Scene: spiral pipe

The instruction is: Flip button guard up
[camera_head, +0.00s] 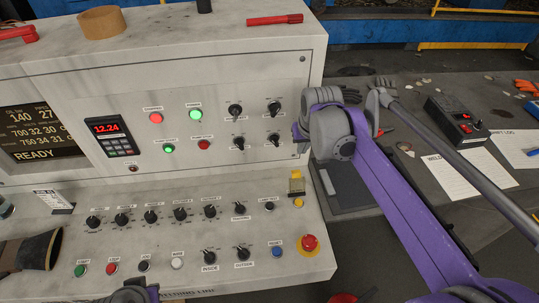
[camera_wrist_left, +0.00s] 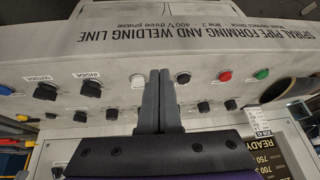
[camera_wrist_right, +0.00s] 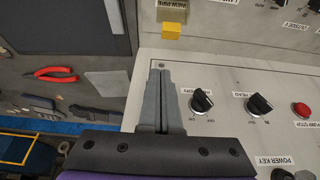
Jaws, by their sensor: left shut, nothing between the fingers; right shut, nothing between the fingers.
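A small yellow guard (camera_head: 296,184) stands near the right end of the sloped lower panel, with a yellow-orange part (camera_head: 298,202) just below it. It also shows at the top of the right wrist view as a yellow block (camera_wrist_right: 172,30), under a label that reads upside down. I cannot tell its exact angle. My right gripper (camera_head: 302,148) is shut and empty over the console's right edge, above and apart from the guard; its fingertips (camera_wrist_right: 160,72) point toward it. My left gripper (camera_wrist_left: 158,72) is shut and empty at the console's front edge, near the white button (camera_wrist_left: 183,78).
A red emergency button (camera_head: 309,243) on a yellow plate and a blue button (camera_head: 277,252) sit below the guard. Several black knobs (camera_head: 240,208) line the panel. A side table holds a control box (camera_head: 458,120) and papers.

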